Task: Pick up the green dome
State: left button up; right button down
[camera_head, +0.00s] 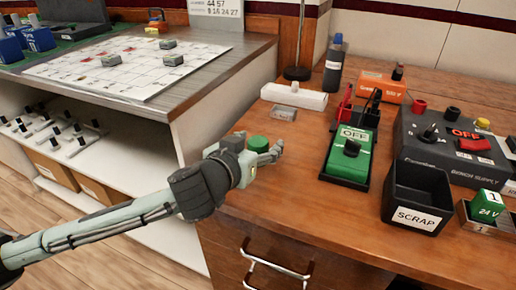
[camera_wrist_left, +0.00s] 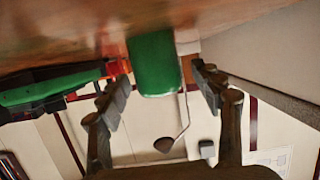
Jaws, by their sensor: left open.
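The green dome (camera_head: 258,143), with a rounded top, is at the left edge of the wooden desk, beside my left gripper (camera_head: 257,151). In the left wrist view the green dome (camera_wrist_left: 153,62) shows between the two fingers of my left gripper (camera_wrist_left: 160,88), with visible gaps on both sides. The fingers are open and hold nothing. In the head view the gripper partly hides the dome's lower part. My right gripper is not in view.
To the right are a white block (camera_head: 294,97), a green OFF device (camera_head: 345,165), a black SCRAP bin (camera_head: 415,190), a grey bench supply (camera_head: 455,140) and a green 24V block (camera_head: 487,205). The front middle of the desk is clear.

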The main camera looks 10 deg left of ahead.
pick_arm(q)
jog(key=c, duration=1.1)
jog(key=shift+r, duration=0.1)
jog(key=shift+c, duration=0.2)
